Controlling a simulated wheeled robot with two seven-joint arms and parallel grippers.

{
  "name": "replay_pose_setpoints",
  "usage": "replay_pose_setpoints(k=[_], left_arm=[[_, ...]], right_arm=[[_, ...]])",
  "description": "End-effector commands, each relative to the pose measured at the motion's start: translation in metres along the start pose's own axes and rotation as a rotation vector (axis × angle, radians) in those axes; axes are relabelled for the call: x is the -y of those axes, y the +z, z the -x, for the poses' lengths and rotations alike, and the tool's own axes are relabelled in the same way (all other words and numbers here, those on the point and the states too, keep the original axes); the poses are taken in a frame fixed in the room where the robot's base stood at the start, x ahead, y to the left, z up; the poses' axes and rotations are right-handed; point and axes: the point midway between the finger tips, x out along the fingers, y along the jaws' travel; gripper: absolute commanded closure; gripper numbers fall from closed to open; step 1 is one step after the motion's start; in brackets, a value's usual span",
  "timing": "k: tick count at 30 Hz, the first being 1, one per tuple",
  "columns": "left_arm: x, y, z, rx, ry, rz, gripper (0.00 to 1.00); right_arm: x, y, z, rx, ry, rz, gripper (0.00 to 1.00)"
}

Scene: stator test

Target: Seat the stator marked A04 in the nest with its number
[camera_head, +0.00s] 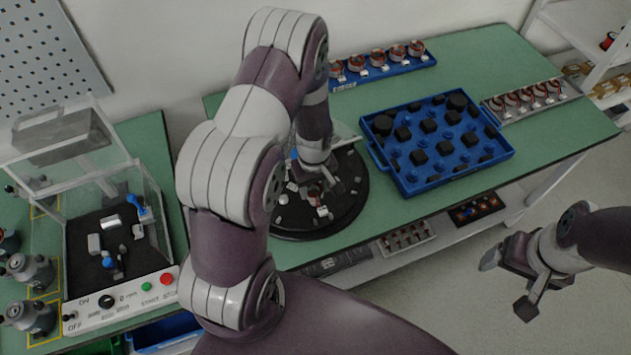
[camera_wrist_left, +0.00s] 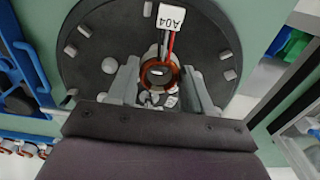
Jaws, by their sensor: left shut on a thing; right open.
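The stator marked A04, a copper-coloured ring (camera_wrist_left: 158,76) with red and dark leads, shows in the left wrist view between my left gripper's fingers. Its white tag (camera_wrist_left: 171,19) reads A04. My left gripper (camera_head: 322,192) is shut on it, low over the black round plate (camera_head: 290,223). The plate also fills the upper left wrist view (camera_wrist_left: 85,70) and carries several small grey pieces. My fingers partly hide what lies under the stator, and I cannot tell whether it touches the plate. No nest number is legible. My right gripper (camera_head: 514,286) is open and empty beyond the bench's front edge.
A blue tray (camera_head: 437,178) with black blocks stands right of the plate. Stators sit in a blue rack (camera_head: 385,75) behind and a grey rack (camera_head: 530,108) at right. A clear-walled tester (camera_head: 110,230) stands left. My left arm hides the bench's middle.

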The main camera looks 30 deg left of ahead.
Motion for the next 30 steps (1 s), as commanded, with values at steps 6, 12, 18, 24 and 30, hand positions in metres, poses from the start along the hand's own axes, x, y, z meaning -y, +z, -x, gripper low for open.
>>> replay_pose_setpoints(k=[6, 12, 18, 24, 30], left_arm=[[-0.0003, -0.0004, -0.0138, -0.001, 0.001, 0.0, 0.85], [-0.0003, -0.0003, -0.0125, -0.001, 0.001, 0.0, 0.85], [-0.002, -0.0015, -0.012, -0.001, 0.001, 0.0, 0.85], [-0.0022, -0.0016, -0.0125, -0.001, 0.001, 0.0, 0.85], [-0.0019, -0.0013, -0.0151, -0.001, 0.001, 0.0, 0.85]], right_arm=[[0.0, 0.0011, -0.0125, 0.0, 0.0, 0.0, 0.18], [0.0, 0.001, -0.0111, -0.001, 0.0, 0.0, 0.18], [0.0, 0.0008, -0.0094, 0.0, 0.0, 0.0, 0.18], [0.0, 0.0009, -0.0098, 0.0, 0.0, 0.0, 0.18], [0.0, 0.0011, -0.0117, 0.0, 0.0, 0.0, 0.18]])
